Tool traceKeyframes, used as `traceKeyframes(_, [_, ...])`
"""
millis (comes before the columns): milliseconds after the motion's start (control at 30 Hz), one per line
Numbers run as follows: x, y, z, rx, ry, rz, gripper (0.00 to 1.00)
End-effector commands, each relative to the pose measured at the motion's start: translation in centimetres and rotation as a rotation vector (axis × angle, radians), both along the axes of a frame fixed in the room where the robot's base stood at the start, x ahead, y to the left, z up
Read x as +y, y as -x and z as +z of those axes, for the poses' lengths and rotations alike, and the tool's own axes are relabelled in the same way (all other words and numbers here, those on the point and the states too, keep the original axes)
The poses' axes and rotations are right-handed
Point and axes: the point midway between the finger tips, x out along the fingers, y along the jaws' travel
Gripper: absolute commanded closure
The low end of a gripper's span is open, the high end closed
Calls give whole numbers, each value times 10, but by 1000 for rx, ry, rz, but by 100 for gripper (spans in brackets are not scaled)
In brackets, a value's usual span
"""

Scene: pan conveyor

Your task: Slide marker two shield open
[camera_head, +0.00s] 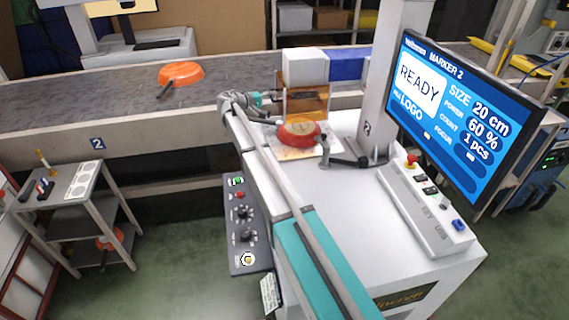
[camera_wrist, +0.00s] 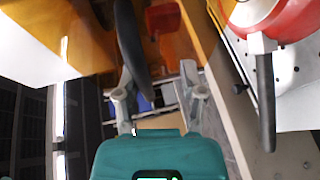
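Marker two's amber see-through shield (camera_head: 293,107) stands upright behind the red-orange pan (camera_head: 299,132) on the machine's plate. In the wrist view the shield (camera_wrist: 60,35) fills the upper left. A dark bar, seemingly the shield's handle (camera_wrist: 131,38), runs down toward my fingers. My gripper (camera_wrist: 160,90) is open, its two fingers apart. The bar's lower end lies between them, close to the left finger; I cannot tell whether they touch. In the head view my gripper (camera_head: 264,101) is at the shield's left side. The pan (camera_wrist: 283,18) also shows at the upper right, its dark handle pointing down.
The marker's white head (camera_head: 305,65) is above the shield. The screen (camera_head: 460,115) reads READY. A button box (camera_head: 425,208) sits on the machine top. Another orange pan (camera_head: 182,73) lies on the conveyor (camera_head: 60,98) behind. A small cart (camera_head: 75,190) stands at left.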

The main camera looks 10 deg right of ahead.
Motion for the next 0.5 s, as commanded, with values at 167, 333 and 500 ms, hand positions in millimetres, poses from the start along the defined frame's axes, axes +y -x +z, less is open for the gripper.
traceKeyframes(167, [4, 2, -11, 0, 0, 1, 49])
traceKeyframes(333, [23, 10, -4, 0, 0, 1, 49])
traceKeyframes(500, [45, 19, 1, 1, 0, 1, 49])
